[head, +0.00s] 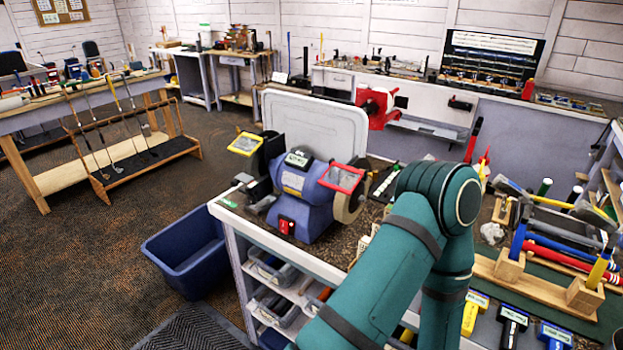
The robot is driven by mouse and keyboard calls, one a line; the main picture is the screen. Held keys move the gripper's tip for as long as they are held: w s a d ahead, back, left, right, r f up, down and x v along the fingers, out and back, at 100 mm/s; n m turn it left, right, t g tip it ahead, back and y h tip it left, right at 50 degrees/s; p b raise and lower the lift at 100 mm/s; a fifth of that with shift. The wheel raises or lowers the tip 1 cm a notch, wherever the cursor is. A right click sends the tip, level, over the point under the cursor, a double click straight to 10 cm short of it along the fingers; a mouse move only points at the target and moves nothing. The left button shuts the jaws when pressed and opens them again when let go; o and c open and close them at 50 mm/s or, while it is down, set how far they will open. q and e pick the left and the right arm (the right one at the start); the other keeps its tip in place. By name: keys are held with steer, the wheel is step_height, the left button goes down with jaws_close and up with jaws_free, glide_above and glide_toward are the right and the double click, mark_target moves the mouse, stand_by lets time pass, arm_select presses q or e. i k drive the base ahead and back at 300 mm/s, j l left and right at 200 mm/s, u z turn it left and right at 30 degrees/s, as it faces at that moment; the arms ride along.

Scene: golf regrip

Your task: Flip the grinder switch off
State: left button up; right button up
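The bench grinder (302,192) is blue and stands on the near-left corner of the workbench (232,212). It has a yellow-framed eye shield (246,143) on its left and a red-framed one (342,178) on its right. The red switch (286,226) is on the front of the grinder's base, facing me. It is too small to tell which way it is set. One of my teal arms rises from the bottom and bends right of the grinder, apart from it. Neither gripper shows.
A blue bin (190,252) stands on the floor left of the workbench. A pale panel (316,124) stands behind the grinder. Golf clubs and a wooden holder (541,284) lie on the right of the bench. The space in front of the switch is clear.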

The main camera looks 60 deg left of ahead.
mark_target(283, 226)
steer(key=u, duration=2.15)
